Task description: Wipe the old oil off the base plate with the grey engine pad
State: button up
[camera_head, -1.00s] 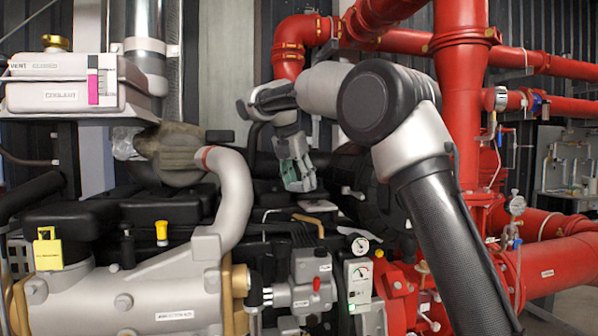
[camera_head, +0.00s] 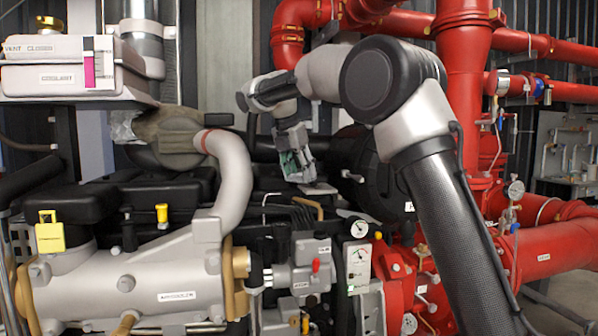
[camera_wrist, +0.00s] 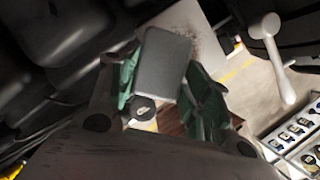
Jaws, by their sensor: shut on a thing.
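My gripper (camera_head: 302,178) hangs over the engine's far side in the head view, below the raised arm. In the wrist view its green-lined fingers (camera_wrist: 163,88) are shut on the grey engine pad (camera_wrist: 163,62), a flat grey rectangle held between them. Behind the pad is a pale plate (camera_wrist: 180,16), probably the base plate, with dark brown specks (camera_wrist: 208,42) beside the pad's upper right edge. I cannot tell whether the pad touches it. A small grey flat surface (camera_head: 319,188) shows by the fingertips in the head view; I cannot tell whether it is pad or plate.
The silver aftercooler (camera_head: 130,292) and black engine covers (camera_head: 75,212) fill the left. A coolant tank (camera_head: 70,75) stands on a shelf above. Red pipes (camera_head: 462,90) rise at right. In the wrist view, a pale lever (camera_wrist: 275,55) and a gauge panel (camera_wrist: 297,140) are at right.

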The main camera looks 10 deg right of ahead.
aim_at(326, 187)
jog(key=shift+f, duration=0.9)
jog(key=shift+d, duration=3.65)
jog(key=shift+a, duration=3.65)
jog(key=shift+f, duration=0.1)
jog(key=shift+r, duration=3.05)
